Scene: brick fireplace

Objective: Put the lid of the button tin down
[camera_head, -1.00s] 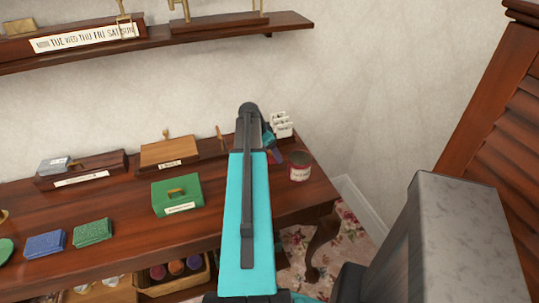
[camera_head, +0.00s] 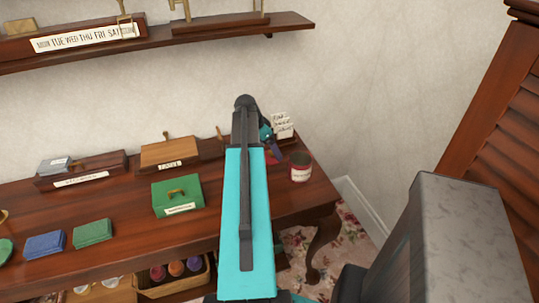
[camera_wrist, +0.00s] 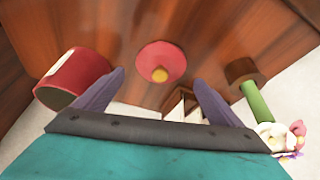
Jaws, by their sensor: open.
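The red button tin (camera_head: 300,167) stands at the right end of the wooden table, its top dark and uncovered. In the wrist view the tin (camera_wrist: 75,80) is at the left, outside my fingers. A round pinkish-red lid with a yellow knob (camera_wrist: 160,57) appears to lie on the wood, knob toward the camera. My gripper (camera_wrist: 160,98) is open, with the lid beyond and between its two purple fingertips, apart from both. In the head view my gripper (camera_head: 271,148) is partly hidden by my arm.
In the wrist view a green and brown upright thing (camera_wrist: 255,95) and flowers (camera_wrist: 278,137) are at the right. A green box (camera_head: 177,197) and wooden boxes (camera_head: 170,153) stand left of my arm. A shelf (camera_head: 240,24) hangs above.

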